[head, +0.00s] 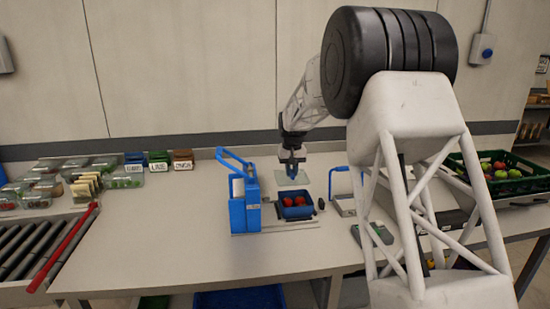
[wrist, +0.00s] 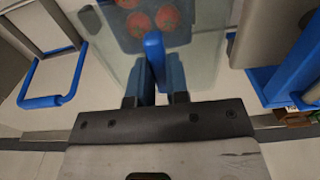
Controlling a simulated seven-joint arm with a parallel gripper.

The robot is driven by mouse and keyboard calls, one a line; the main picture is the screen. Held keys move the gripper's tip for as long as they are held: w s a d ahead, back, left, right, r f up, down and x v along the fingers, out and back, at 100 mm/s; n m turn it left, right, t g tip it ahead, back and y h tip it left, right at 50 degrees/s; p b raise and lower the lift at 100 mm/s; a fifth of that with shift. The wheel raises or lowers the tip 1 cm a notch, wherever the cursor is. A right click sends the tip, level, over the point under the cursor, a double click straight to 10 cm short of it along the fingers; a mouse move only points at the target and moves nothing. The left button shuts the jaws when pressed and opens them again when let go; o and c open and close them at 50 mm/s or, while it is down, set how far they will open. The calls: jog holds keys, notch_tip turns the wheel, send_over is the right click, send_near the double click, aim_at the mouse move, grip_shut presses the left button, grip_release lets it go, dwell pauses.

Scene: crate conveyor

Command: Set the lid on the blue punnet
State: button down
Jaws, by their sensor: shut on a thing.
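The blue punnet (head: 297,215) stands on the bench with red fruit inside. It also shows through the lid at the top of the wrist view (wrist: 122,38). The lid (head: 284,179) is a clear, flat sheet. In the wrist view the lid (wrist: 207,62) has a blue grip piece (wrist: 153,45) standing up between my fingers. My gripper (head: 291,167) is shut on this lid and holds it raised, above and apparently slightly behind the punnet. The fingers also show in the wrist view (wrist: 157,78). The lid's underside is hidden.
A blue upright device (head: 245,205) with a raised lever stands just left of the punnet. A blue-handled unit (head: 344,204) stands to its right. A green crate of apples (head: 525,185) is far right. Clear punnets and a roller conveyor (head: 35,250) are left.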

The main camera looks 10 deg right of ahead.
jog(key=shift+s+d+f, duration=0.45)
jog(key=shift+d+f, duration=0.2)
jog(key=shift+d, duration=0.2)
jog(key=shift+f, duration=0.25)
jog(key=shift+f, duration=3.2)
jog(key=c, duration=0.6)
grip_release()
jog(key=shift+c, duration=0.2)
jog(key=shift+r, duration=0.1)
jog(key=shift+r, duration=3.35)
